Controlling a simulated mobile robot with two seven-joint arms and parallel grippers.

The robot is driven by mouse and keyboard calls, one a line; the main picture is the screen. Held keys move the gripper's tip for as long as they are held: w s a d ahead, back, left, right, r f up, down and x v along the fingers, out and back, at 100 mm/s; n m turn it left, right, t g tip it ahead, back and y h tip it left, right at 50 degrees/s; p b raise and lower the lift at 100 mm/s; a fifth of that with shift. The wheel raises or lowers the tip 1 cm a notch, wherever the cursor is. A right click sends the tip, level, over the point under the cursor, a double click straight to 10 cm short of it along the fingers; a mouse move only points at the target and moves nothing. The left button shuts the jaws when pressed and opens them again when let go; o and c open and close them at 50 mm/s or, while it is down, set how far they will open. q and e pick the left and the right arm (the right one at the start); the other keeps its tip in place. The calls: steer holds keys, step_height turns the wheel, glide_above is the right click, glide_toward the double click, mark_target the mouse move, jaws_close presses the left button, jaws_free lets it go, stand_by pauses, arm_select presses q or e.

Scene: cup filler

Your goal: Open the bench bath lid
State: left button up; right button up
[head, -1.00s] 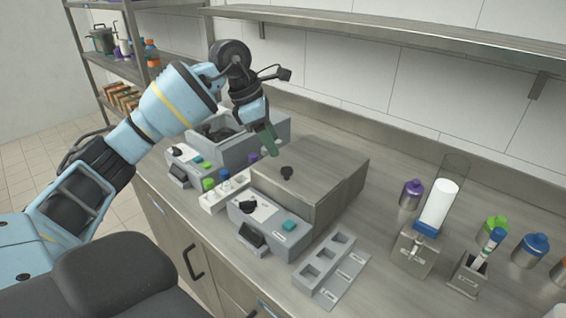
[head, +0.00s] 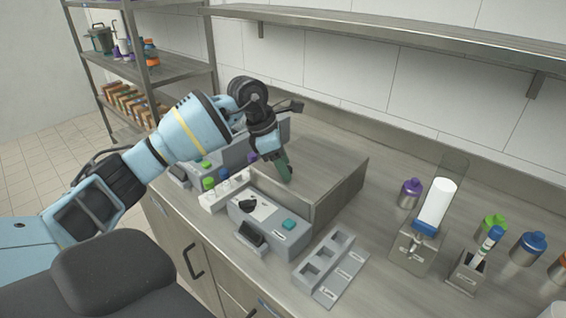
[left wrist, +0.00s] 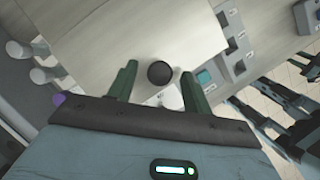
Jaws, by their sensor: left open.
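The bench bath (head: 338,197) is a grey metal box with a flat lid (head: 325,162) lying shut on top. A round black knob (left wrist: 159,73) stands on the lid; in the head view my gripper hides it. My left gripper (head: 285,175) is down at the lid's near-left part. In the left wrist view its green fingers (left wrist: 159,69) are open, one on each side of the knob, with gaps visible between. The bath's control panel (head: 268,220) has a teal button and a black dial. My right gripper is not in view.
A grey slotted rack (head: 330,268) stands in front of the bath, and a white rack with capped vials (head: 222,190) at its left. A dispenser with a white cylinder (head: 435,207) and several capped bottles stand at right. A shelf (head: 400,40) runs above the bench.

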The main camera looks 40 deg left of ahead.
arm_select(q)
steer(key=shift+c, duration=0.4)
jaws_close()
